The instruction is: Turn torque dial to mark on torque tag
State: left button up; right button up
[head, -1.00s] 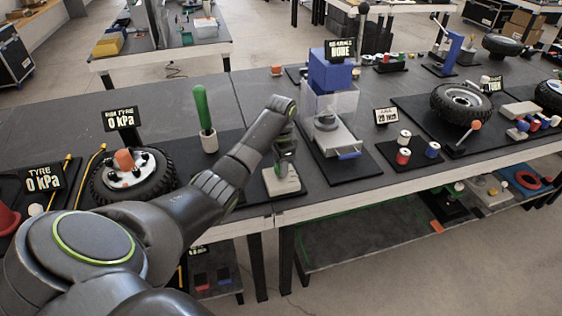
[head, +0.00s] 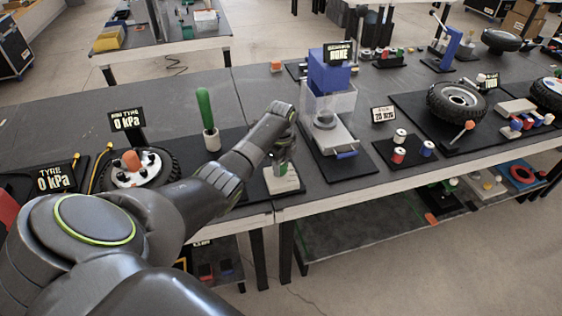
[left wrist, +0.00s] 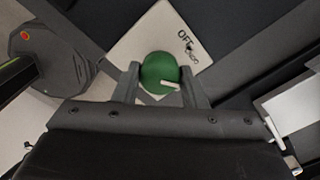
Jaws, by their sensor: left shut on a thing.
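The torque dial (left wrist: 158,72) is a round green knob with a white pointer, on a pale plate (left wrist: 150,35). In the left wrist view the pointer lies toward the lower right of the knob, and "OFF" and small marks are printed at upper right. My left gripper (left wrist: 160,80) is shut on the knob, one finger on each side. In the head view the plate (head: 284,182) stands at the bench's front edge, with the dial mostly hidden by my gripper (head: 281,165). A small white tag (head: 383,115), apparently reading 20, stands to the right. My right gripper is not in view.
A green-handled tool (head: 206,115) stands upright left of the dial. A clear box with a blue top (head: 329,72) stands close on the right. A tyre (head: 140,170) with a "0 kPa" sign (head: 127,121) is at left. Several spools (head: 400,150) sit further right.

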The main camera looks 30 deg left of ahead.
pick_arm(q)
jog(key=shift+m, duration=1.1)
jog(key=shift+p, duration=0.3)
jog(key=o, duration=1)
jog(key=shift+r+p, duration=0.7)
jog(key=shift+r, duration=8.1)
